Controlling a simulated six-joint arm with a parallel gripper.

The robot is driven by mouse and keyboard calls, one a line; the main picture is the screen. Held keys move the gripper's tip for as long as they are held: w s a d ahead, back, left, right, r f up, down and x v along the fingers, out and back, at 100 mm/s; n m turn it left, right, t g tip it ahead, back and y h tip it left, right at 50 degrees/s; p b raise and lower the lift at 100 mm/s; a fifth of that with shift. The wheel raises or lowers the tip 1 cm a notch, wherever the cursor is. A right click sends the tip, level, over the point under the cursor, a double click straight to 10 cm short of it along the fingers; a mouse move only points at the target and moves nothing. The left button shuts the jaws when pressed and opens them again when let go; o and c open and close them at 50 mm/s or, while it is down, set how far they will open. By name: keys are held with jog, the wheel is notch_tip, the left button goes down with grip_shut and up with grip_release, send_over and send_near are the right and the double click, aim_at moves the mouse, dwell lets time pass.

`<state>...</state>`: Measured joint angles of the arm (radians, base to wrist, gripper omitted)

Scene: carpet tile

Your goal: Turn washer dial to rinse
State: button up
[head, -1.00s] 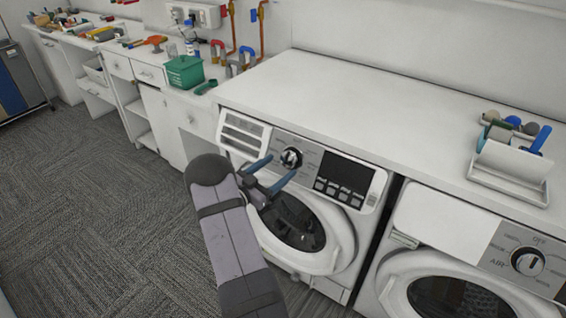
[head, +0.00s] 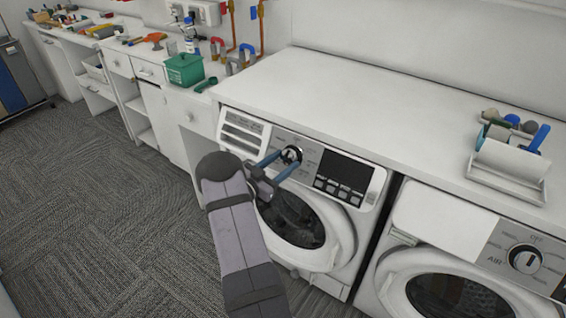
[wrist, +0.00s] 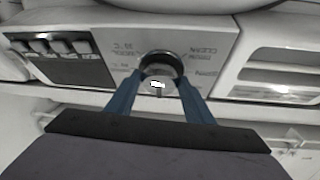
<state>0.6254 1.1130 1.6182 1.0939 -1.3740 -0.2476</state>
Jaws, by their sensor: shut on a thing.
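The left washer (head: 348,215) has a grey control panel with a round dial (head: 292,155) between its drawer and a dark display. My gripper (head: 281,161) reaches the dial from the front, its two blue fingers shut on it, one on each side. In the wrist view the dial (wrist: 158,72) sits between the fingertips (wrist: 160,88). The panel lettering appears upside down there, with "CLEAN" legible; I cannot read which setting the dial points to.
A second machine (head: 480,255) with its own dial (head: 524,259) stands to the right. A white counter (head: 340,100) runs above both and bears a white tray (head: 508,170) of tools. A green basket (head: 185,70) stands further left. The carpet (head: 90,200) is clear.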

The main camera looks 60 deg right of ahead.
jog(key=shift+n, duration=0.3)
jog(key=n+t, duration=0.2)
jog(key=n, duration=0.1)
jog(key=n+t, duration=0.1)
jog(key=n, duration=0.1)
jog(key=shift+s, duration=0.35)
jog(key=shift+s+r+n+t+y+p, duration=0.1)
jog(key=shift+n+t+y+p, duration=0.15)
jog(key=shift+n+t, duration=0.9)
jog(key=shift+s+r+n+t+y+p, duration=0.15)
jog(key=shift+n+t+p, duration=0.15)
jog(key=shift+n, duration=1.65)
jog(key=shift+f, duration=0.15)
jog(key=o, duration=1)
jog(key=shift+o, duration=0.2)
jog(key=b+v, duration=0.2)
jog(key=v, duration=0.5)
